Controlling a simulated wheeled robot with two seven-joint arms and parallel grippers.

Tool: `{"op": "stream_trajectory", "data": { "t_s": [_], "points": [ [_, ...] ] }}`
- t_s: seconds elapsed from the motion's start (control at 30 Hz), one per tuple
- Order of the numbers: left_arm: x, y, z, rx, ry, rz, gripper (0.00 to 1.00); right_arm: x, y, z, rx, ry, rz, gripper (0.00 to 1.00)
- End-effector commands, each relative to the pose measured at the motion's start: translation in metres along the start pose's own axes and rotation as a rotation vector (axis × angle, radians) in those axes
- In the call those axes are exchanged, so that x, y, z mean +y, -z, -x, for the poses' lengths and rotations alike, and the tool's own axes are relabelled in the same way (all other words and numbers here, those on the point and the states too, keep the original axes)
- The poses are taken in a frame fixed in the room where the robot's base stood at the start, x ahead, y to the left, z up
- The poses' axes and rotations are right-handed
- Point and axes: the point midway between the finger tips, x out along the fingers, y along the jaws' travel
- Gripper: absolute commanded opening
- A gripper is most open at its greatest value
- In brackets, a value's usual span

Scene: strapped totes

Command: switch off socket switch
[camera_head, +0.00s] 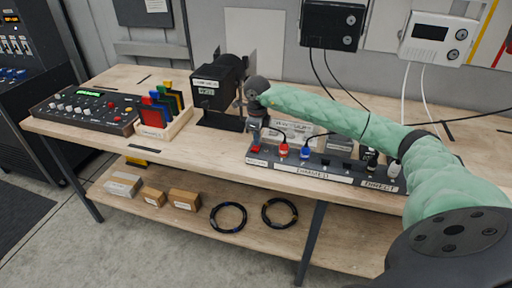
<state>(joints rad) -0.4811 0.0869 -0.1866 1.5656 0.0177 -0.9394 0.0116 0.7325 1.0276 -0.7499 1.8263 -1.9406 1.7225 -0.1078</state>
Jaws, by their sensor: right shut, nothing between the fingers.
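A long dark socket strip (333,171) lies along the front edge of the wooden table. It carries white labels, one reading "DIMMED" and one "DIRECT". A red switch (255,149) sits at its left end. A red plug (283,150) and a blue plug (305,153) stand in sockets to the right of it, and dark and pale plugs stand near the right end. My right gripper (257,136) is shut and empty, pointing down just above the red switch; I cannot tell whether it touches. My green right arm hides part of the table behind the strip. My left gripper is not in view.
A black lamp (217,90) stands behind and left of the strip. A rack of coloured cards (163,118) and a control panel (85,109) are further left. Cables hang from a black wall box (332,25) and a white one (438,39). Boxes and coils lie on the lower shelf (250,238).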

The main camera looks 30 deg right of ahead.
Motion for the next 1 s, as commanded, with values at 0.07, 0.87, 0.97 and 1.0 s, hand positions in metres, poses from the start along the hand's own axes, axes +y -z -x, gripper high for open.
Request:
{"op": "stream_trajectory", "data": {
  "t_s": [0.07,0.87,0.97,1.0],
  "points": [
    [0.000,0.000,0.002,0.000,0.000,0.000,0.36,0.000,0.000,0.006,-0.001,0.001,0.000,0.00],
    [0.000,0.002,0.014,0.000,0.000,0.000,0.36,0.000,0.000,0.058,-0.001,0.001,0.000,0.00],
    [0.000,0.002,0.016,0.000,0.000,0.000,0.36,0.000,0.000,0.064,-0.001,0.001,0.000,0.00],
    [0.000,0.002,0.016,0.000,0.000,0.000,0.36,0.000,0.000,0.065,-0.001,0.001,0.000,0.00]
  ]
}}
